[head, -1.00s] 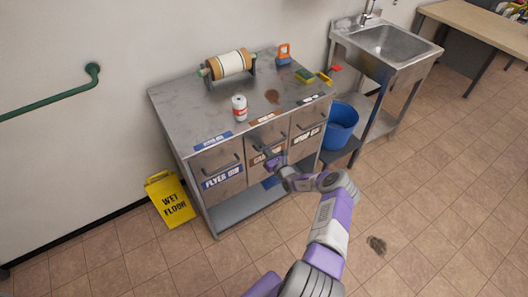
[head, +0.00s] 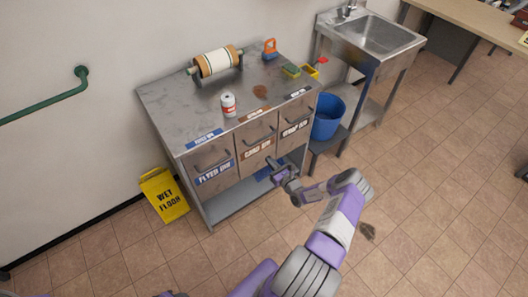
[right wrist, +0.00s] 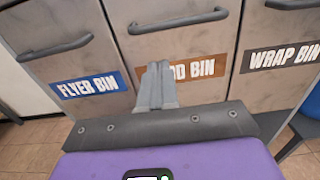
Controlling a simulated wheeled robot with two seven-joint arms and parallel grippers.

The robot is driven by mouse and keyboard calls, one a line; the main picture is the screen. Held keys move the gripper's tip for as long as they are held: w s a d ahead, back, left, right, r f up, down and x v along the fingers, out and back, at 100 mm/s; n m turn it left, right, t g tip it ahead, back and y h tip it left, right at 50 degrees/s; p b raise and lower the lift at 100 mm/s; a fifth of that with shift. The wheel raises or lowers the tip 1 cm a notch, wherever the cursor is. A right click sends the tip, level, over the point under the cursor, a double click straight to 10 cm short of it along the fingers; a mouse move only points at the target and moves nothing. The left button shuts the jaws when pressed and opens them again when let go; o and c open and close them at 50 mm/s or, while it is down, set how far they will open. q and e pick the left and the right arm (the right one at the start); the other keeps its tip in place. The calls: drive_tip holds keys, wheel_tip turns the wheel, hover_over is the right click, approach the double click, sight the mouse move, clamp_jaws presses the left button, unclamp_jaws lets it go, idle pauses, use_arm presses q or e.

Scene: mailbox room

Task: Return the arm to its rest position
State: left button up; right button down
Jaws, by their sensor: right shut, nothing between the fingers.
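My right gripper (head: 272,167) is in front of the metal cabinet (head: 168,103), just below the middle drawer front. In the right wrist view its two fingers (right wrist: 157,85) are together with nothing between them. They point at the middle drawer (right wrist: 178,45), covering part of its label, and the drawer's handle (right wrist: 178,20) is clear of them. My right arm (head: 335,220) reaches up from the bottom of the head view. My left gripper is not in view.
The cabinet's drawers look closed. A yellow wet floor sign (head: 164,196) stands at left, a blue bucket (head: 328,118) at right. Open floor lies in front.

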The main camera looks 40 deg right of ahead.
drive_tip(key=shift+s+a, duration=0.15)
drive_tip(key=shift+s, duration=0.75)
